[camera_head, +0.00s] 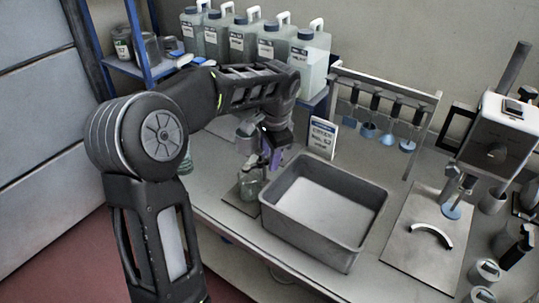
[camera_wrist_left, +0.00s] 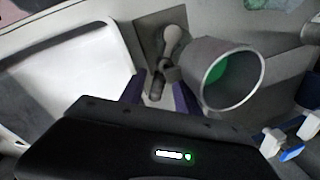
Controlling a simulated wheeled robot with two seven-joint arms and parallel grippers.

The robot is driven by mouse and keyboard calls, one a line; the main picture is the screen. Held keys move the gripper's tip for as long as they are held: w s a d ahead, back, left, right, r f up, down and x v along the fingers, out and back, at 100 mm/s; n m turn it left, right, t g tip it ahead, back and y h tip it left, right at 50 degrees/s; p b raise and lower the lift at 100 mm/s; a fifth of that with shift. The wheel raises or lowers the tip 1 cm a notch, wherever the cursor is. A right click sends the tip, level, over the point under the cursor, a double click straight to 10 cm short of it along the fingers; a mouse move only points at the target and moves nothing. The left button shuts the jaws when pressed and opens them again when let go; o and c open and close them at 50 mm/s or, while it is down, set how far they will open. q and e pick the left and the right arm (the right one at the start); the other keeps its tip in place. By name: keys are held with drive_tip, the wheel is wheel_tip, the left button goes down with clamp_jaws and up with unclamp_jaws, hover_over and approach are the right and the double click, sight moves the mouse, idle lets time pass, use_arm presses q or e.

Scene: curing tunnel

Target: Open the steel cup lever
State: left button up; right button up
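The steel cup (camera_wrist_left: 232,80) shows large in the left wrist view, with a round rim and green inside. In the head view the cup (camera_head: 246,140) is partly behind my left gripper. A small grey lever with a rounded end (camera_wrist_left: 172,42) sits beside the cup in the wrist view. My left gripper (camera_head: 268,160) points down beside the cup. Its purple fingers (camera_wrist_left: 160,92) are spread apart, with the lever's lower part at the gap between them; I cannot tell whether they touch it. My right gripper is not in view.
A deep grey tray (camera_head: 352,240) is close on the right. Several jugs (camera_head: 245,42) line the back. A rack (camera_head: 430,128) with hanging cups and a white instrument (camera_head: 495,135) stand farther right.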

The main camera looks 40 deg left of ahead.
use_arm(q)
drive_tip(key=shift+r, duration=0.15)
wheel_tip(320, 180, up, 7)
drive_tip(key=d, duration=0.1)
drive_tip(key=shift+s+d+r+b, duration=0.15)
drive_tip(key=shift+s+r+b, duration=0.05)
drive_tip(key=shift+s+b, duration=0.2)
idle(0.4)
